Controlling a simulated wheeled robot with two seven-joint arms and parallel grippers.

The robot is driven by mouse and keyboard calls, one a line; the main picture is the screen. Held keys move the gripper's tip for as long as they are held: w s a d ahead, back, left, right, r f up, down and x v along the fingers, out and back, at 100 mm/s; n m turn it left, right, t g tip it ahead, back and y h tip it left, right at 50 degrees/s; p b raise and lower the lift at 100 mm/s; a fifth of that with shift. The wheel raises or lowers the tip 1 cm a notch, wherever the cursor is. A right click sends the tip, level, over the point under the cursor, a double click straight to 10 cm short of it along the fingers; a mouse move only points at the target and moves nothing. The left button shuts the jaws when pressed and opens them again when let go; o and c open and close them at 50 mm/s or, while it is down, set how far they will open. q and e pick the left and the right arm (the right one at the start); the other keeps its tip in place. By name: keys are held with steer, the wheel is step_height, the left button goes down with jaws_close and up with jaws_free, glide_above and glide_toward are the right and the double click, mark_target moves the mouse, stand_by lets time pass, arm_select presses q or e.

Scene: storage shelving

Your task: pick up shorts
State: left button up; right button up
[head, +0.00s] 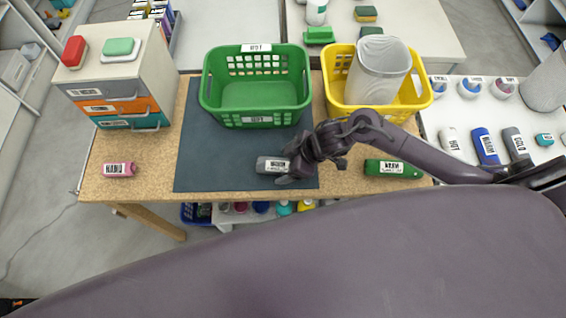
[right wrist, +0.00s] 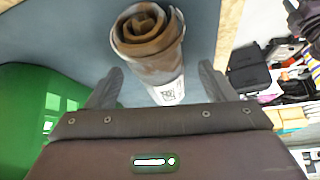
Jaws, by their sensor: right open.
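A rolled grey-brown cloth bundle (head: 268,165) with a white label lies on the dark mat; it looks like the rolled garment, though I cannot read its label. In the right wrist view the roll (right wrist: 150,42) shows its coiled brown end, with its near end between my fingers. My right gripper (head: 290,168) is open over the right end of the roll; in the right wrist view its fingers (right wrist: 160,85) stand on either side, apart from it. My left gripper is not in view.
A green basket (head: 257,116) stands behind the roll. A yellow basket (head: 418,103) holding a grey bin (head: 378,72) is at its right. A green roll (head: 393,169) and pink roll (head: 119,170) lie on the table. A drawer unit (head: 92,75) stands back left.

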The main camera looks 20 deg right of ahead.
steer(key=shift+c, duration=0.4)
steer(key=c, duration=1)
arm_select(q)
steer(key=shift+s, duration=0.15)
arm_select(e)
steer(key=shift+r, duration=0.1)
steer(key=shift+c, duration=0.3)
steer(key=shift+r, duration=0.1)
steer(key=shift+c, duration=0.2)
